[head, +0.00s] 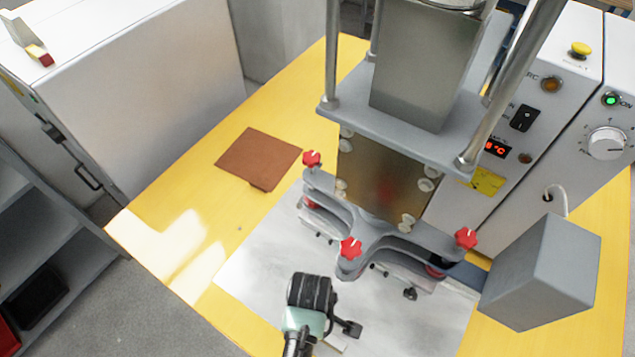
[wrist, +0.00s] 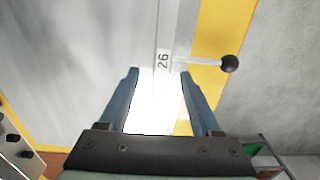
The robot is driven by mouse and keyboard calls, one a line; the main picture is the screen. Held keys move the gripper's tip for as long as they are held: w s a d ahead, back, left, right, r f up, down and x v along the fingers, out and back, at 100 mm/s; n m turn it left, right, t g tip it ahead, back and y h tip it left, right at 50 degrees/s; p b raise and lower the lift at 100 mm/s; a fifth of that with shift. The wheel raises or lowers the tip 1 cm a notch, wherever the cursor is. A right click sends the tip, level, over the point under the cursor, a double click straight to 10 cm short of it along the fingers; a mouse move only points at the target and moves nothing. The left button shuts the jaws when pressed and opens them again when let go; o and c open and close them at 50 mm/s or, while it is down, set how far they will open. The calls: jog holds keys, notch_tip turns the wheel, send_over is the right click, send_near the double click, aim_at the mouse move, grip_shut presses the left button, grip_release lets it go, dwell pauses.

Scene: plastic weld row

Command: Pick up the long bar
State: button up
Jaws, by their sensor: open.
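My gripper (wrist: 160,72) is open, with its two blue fingers spread apart and nothing held between them.
The pale sheet (head: 262,265) lies on the yellow table (head: 150,215). A brown square (head: 258,160) lies at the left. A grey press with red knobs (head: 350,248) stands close behind my arm, and a grey block (head: 545,270) at right. A black-knobbed rod (wrist: 228,63) shows beside the strip.

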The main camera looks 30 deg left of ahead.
jog(key=shift+s+d+f, duration=0.1)
jog(key=shift+d+f, duration=0.05)
jog(key=shift+f, duration=1.75)
grip_shut()
jog(key=shift+r, duration=0.1)
